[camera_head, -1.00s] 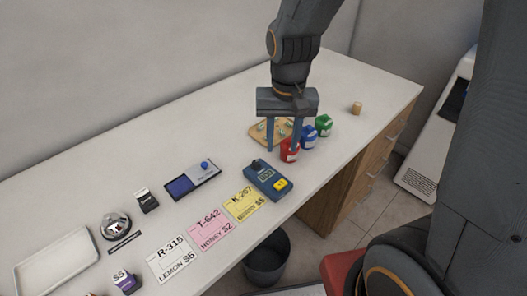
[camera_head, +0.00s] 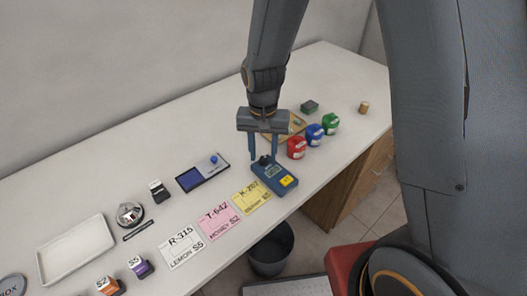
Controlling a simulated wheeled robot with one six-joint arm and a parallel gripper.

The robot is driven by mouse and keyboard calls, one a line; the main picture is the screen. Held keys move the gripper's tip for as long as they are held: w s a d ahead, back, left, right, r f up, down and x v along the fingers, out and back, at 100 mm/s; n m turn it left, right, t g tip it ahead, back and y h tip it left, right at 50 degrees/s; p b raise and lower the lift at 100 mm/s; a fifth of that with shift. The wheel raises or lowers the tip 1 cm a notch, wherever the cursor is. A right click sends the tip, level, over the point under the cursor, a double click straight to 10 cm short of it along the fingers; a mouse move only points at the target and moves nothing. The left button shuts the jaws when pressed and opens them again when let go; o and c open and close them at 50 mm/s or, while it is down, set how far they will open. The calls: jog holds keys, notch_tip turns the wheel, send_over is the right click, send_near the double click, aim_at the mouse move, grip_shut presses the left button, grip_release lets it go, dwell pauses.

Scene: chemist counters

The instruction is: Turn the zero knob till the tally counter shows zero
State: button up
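The blue tally counter (camera_head: 273,181) lies on the white counter top, with a small grey display and a yellow label. Its dark zero knob (camera_head: 264,160) sticks up at the far end. My gripper (camera_head: 264,158) points down over that end, its two blue fingers apart. One finger shows on each side of the knob. I cannot tell whether either finger touches it. The digits on the display are too small to read.
Red (camera_head: 296,148), blue (camera_head: 315,135) and green (camera_head: 331,124) containers stand right of my gripper, near a wooden tray (camera_head: 270,138). Yellow (camera_head: 251,197), pink (camera_head: 219,221) and white (camera_head: 181,247) cards lie to the left. A blue pad (camera_head: 190,179) lies further back.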

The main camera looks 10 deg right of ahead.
aim_at(263, 158)
jog(key=shift+f, duration=0.15)
jog(key=shift+c, duration=0.3)
grip_shut()
jog(key=shift+n, duration=0.8)
jog(key=shift+o, duration=0.3)
grip_release()
jog(key=shift+r+b, duration=0.85)
jog(key=shift+r, duration=3.1)
